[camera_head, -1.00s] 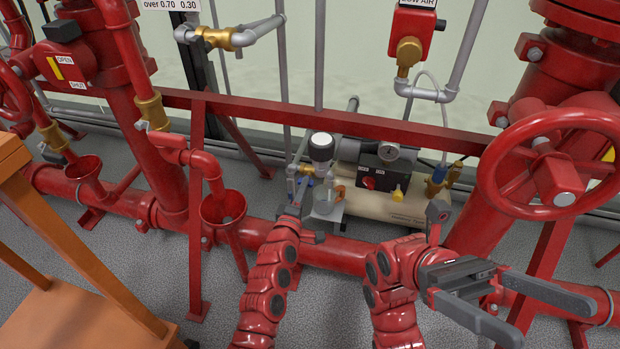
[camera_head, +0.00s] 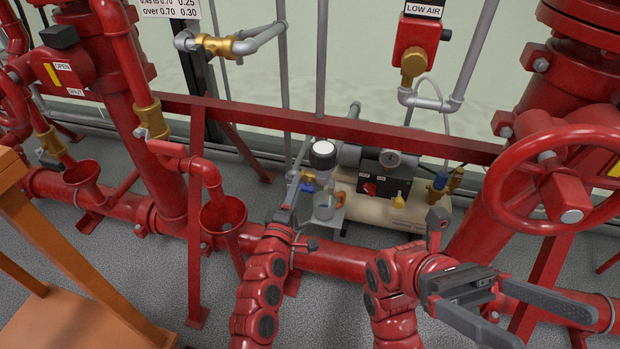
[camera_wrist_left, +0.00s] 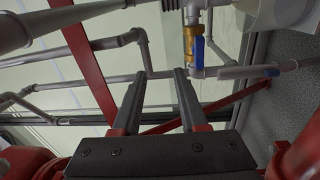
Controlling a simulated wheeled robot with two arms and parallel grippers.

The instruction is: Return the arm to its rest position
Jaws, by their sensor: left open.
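In the head view my left arm comes up from the bottom, left of centre. Its gripper (camera_head: 291,196) points away from me beside the small compressor assembly and is seen nearly end-on. In the left wrist view its two dark fingers (camera_wrist_left: 160,77) are apart with nothing between them. A brass valve with a blue handle (camera_wrist_left: 199,48) and grey pipes show beyond the fingertips; contact is not visible. My right gripper (camera_head: 558,328) is at the lower right of the head view. Its long grey fingers are spread, with nothing between them.
A beige compressor (camera_head: 390,208) with gauges stands behind my left gripper. A red horizontal pipe (camera_head: 335,262) and red rail (camera_head: 400,137) cross the area. A red handwheel (camera_head: 508,187) is at the right. An orange wooden frame (camera_head: 70,285) is at the lower left.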

